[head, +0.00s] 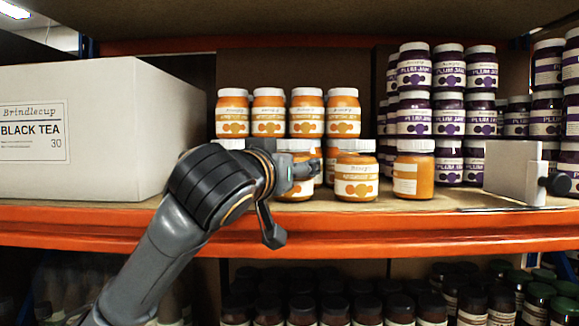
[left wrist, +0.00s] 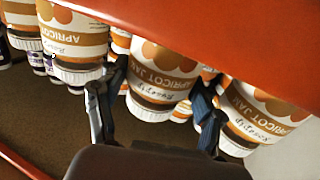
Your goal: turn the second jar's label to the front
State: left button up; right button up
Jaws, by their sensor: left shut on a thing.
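Apricot jam jars with white lids stand along the front of the shelf. My left gripper (head: 302,170) reaches in from the left and is shut on the second jar from the left (head: 296,188), hiding much of it. In the left wrist view, which is upside down, that jar (left wrist: 158,72) sits between the two fingers (left wrist: 155,105), with its Apricot Jam label and orange circles toward the camera. The third jar (head: 356,172) shows its label to the front. The fourth jar (head: 413,172) has its label turned toward the left, with plain orange on its right side. My right gripper is not in view.
A white Black Tea box (head: 100,175) stands at the left. Stacked apricot jars (head: 269,115) rise behind the front row; plum jam jars (head: 447,110) fill the right. A pale panel (head: 512,168) stands near the orange shelf edge (head: 400,238). Neighbouring jars stand close to my fingers.

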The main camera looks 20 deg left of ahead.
pick_arm(q)
jog(key=o, duration=1.9)
jog(key=shift+f, duration=0.15)
jog(key=s, duration=1.2)
jog(key=shift+a, duration=0.3)
